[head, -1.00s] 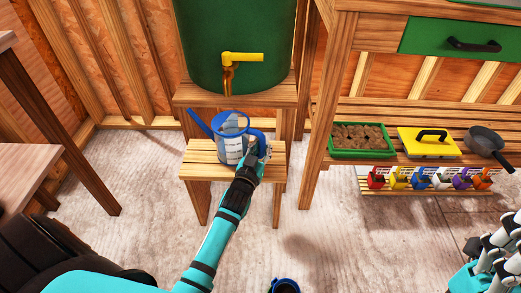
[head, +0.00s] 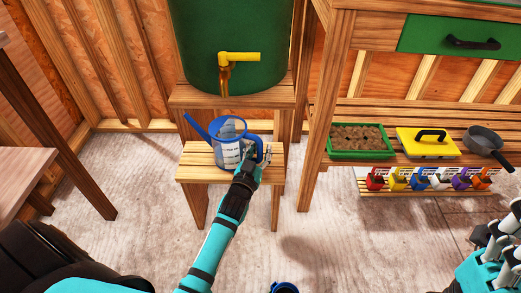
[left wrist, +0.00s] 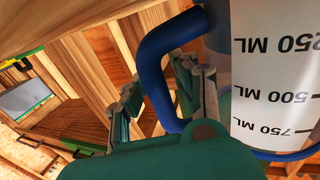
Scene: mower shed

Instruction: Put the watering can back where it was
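The watering can (head: 230,153) has a clear body with volume marks and a blue rim, spout and handle. It is upright at the small slatted wooden stool (head: 195,172), below the yellow tap (head: 240,57); I cannot tell whether its base fully touches the slats. My left gripper (head: 258,158) is at the can's right side. In the left wrist view, its fingers (left wrist: 158,88) close around the blue handle (left wrist: 152,58), beside the marked body (left wrist: 272,80). My right gripper (head: 497,238) is at the right edge, partly cut off, away from the can.
A green tank (head: 235,35) stands on a wooden stand (head: 190,97) behind the stool. At right, a bench shelf holds a soil tray (head: 360,142), a yellow float (head: 428,143) and a scoop (head: 485,145). Small colored items (head: 420,180) sit below. Floor is clear left of the stool.

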